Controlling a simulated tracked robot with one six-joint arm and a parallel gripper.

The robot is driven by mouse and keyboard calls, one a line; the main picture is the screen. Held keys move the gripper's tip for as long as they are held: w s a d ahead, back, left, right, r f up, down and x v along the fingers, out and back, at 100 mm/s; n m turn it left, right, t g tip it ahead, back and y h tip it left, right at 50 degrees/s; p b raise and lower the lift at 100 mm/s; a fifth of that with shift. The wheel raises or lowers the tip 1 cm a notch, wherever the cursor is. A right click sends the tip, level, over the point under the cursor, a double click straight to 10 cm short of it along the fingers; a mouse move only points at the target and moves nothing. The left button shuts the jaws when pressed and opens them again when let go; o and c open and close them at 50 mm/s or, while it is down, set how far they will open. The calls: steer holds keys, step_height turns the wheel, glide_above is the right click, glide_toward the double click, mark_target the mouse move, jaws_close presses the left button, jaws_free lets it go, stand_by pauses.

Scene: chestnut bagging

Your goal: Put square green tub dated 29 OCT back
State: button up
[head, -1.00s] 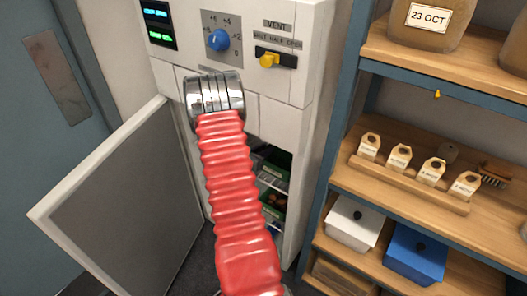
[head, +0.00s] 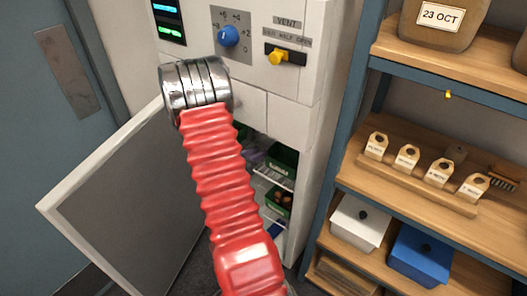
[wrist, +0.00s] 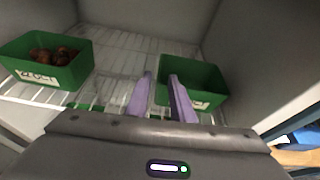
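My gripper (wrist: 160,78) has two purple fingers standing apart inside the white cabinet (head: 289,120). A green tub (wrist: 205,97) is at the right in the wrist view, beside and partly behind the right finger; I cannot tell whether they touch. Its date is not readable. In the head view, green tubs show on an upper shelf (head: 284,158) and a lower one (head: 279,201). My arm hides most of the gripper there.
The cabinet door (head: 125,205) hangs open at the left. Wire shelves (wrist: 115,50) and close grey walls bound the gripper. A wooden shelf unit (head: 420,185) with cartons, a white box (head: 358,222) and a blue box (head: 420,256) stands at the right.

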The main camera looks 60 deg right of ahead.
steer(key=v, duration=0.2)
steer(key=shift+a+r, duration=0.1)
steer(key=shift+a, duration=0.25)
stand_by(0.5)
steer(key=a+r+m+y, duration=0.3)
steer(key=a+r+m, duration=0.6)
steer(key=a+r, duration=0.55)
steer(key=s+a+r+m+t+y, duration=0.1)
steer(key=a+r+m+t+y, duration=0.1)
steer(key=a, duration=0.9)
steer(key=a+r+m+t+y, duration=0.3)
steer(key=a+r+y, duration=0.1)
steer(key=a, duration=0.8)
steer(key=s+a+r+m+t+y, duration=0.1)
steer(key=a+r+m+t+y, duration=0.1)
steer(key=a, duration=1)
steer(key=r+t+y, duration=0.1)
steer(key=y, duration=0.1)
steer(key=shift+s+r+m+y, duration=0.2)
steer(key=shift+s+m+y, duration=0.1)
steer(key=shift+s+y, duration=0.1)
steer(key=shift+o, duration=0.6)
